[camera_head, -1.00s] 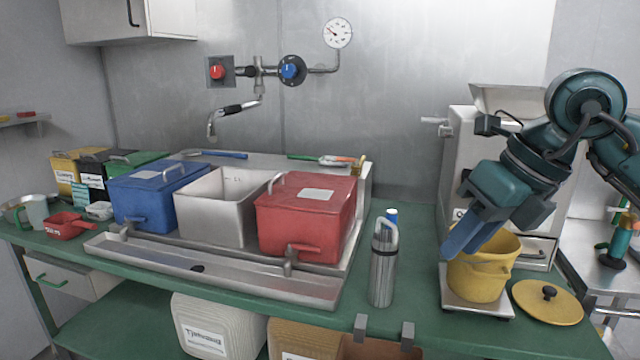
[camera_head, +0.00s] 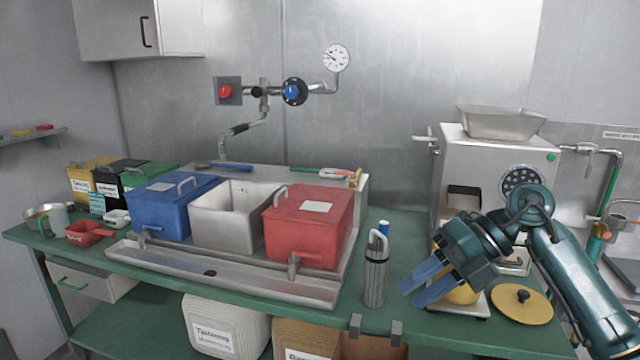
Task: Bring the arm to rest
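My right gripper (camera_head: 420,287) is in the lower right of the head view, in front of the grinder and the yellow pot. Its two blue fingers are apart with nothing between them, and they point left and down. The yellow pot (camera_head: 462,294) is mostly hidden behind the gripper; its lower part shows on a small pale scale (camera_head: 482,308). My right arm reaches in from the lower right corner. My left gripper is out of the picture.
A steel flask (camera_head: 375,280) stands just left of my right gripper's fingers. The grinder (camera_head: 490,150) stands behind the arm. A yellow lid (camera_head: 522,305) lies right of the pot. Blue (camera_head: 165,208) and red (camera_head: 308,228) lidded bins flank an open white bin (camera_head: 225,222) on the green counter.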

